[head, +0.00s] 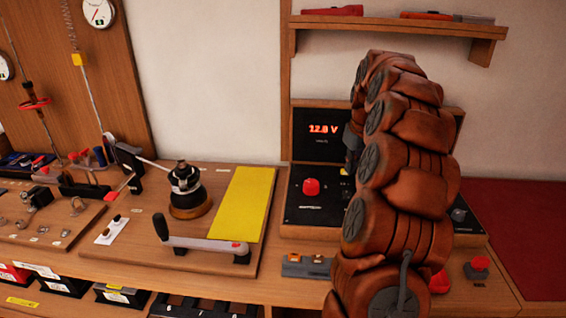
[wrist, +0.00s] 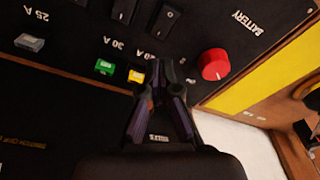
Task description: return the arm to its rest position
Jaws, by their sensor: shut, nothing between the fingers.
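My arm (head: 400,190), with its orange-brown padded segments, rises at the right of the head view and bends over in front of the black panel with the display. My gripper (wrist: 161,72) shows in the wrist view with its dark fingers together and empty. It is over the black panel, beside a yellow fuse (wrist: 136,77); I cannot tell whether it touches the panel. In the head view, the arm hides most of the gripper.
The black panel has a red knob (wrist: 213,64), a green fuse (wrist: 105,67) and rocker switches. A display (head: 322,129) reads 12.8 V. A shelf (head: 400,24) hangs above. A lever (head: 205,244) and a yellow plate (head: 241,203) lie left. Red surface (head: 525,230) at right is clear.

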